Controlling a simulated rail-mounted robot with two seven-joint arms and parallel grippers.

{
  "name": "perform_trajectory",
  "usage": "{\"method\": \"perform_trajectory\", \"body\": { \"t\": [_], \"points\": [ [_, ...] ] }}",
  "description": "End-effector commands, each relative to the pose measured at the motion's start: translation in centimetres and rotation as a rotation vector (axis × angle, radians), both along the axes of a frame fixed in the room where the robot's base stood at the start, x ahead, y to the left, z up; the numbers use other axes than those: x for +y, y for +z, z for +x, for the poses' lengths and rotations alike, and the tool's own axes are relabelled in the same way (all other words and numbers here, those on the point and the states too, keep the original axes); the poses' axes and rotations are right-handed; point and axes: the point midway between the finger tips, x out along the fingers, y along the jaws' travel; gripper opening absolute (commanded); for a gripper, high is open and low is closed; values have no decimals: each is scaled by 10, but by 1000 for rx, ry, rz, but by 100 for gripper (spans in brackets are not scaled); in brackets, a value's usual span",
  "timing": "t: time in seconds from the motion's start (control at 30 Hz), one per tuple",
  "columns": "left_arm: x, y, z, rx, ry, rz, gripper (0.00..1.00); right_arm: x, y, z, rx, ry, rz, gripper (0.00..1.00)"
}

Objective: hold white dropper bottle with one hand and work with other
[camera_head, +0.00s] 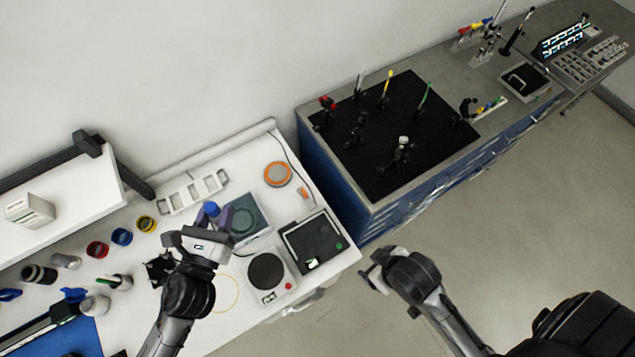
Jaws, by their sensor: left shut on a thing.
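My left gripper (211,222) is over the white bench, shut on a small item with a blue top (211,209). The gripper hides most of that item, so I cannot tell whether it is the white dropper bottle. A small white bottle (95,305) stands at the lower left of the bench, apart from the gripper. My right gripper (372,272) is over the floor, off the bench's right edge. Its fingers are too small and turned to show whether they are open or shut.
A hotplate-like device (268,272) and a black-topped box (313,243) stand right of my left gripper. Red (97,249), blue (122,236) and yellow (146,223) ringed jars stand to its left. A blue cabinet with a black optics board (385,180) lies beyond.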

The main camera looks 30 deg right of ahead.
Motion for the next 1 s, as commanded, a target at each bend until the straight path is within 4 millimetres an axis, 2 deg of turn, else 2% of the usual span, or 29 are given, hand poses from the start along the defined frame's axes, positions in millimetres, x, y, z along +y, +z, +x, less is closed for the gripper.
{"method": "perform_trajectory", "body": {
  "t": [0.17,0.5,0.6,0.67,0.77,1.0],
  "points": [
    [0,0,0,0,0,0,0,-4,-4,-17,62,-25,9,81],
    [0,1,0,-1,2,-1,0,-4,-4,-18,67,-27,10,81],
    [6,8,3,-6,37,0,0,-4,-4,-18,67,-26,9,81],
    [15,18,7,-12,90,2,0,-4,-4,-18,67,-26,9,81],
    [40,41,14,-24,219,6,0,-4,-4,-18,66,-26,10,81],
    [108,88,17,-19,530,6,0,-4,-4,-18,67,-25,9,81]
  ]
}}
